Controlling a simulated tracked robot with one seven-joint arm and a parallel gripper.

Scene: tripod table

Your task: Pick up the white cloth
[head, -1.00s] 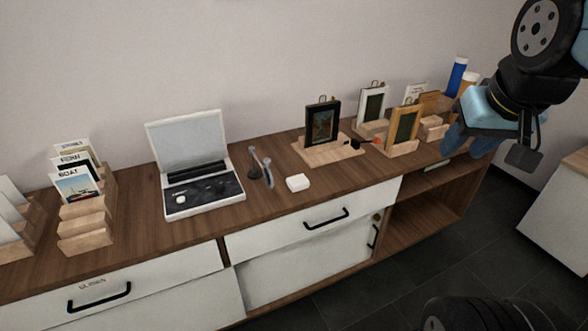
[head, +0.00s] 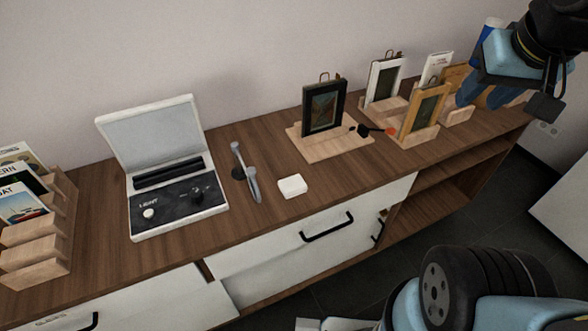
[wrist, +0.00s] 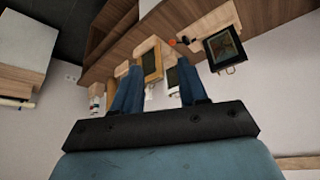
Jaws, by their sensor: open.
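The white cloth (head: 292,186) looks like a small folded square pad. It lies flat on the wooden cabinet top (head: 235,258), near the front edge and right of the open white case. My gripper (head: 484,96) is at the upper right in the head view, far to the right of the cloth. Its two blue fingers also show in the wrist view (wrist: 156,84), spread apart with nothing between them. The cloth cannot be made out in the wrist view.
More frames stand below my gripper. Bare wood surrounds the cloth.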

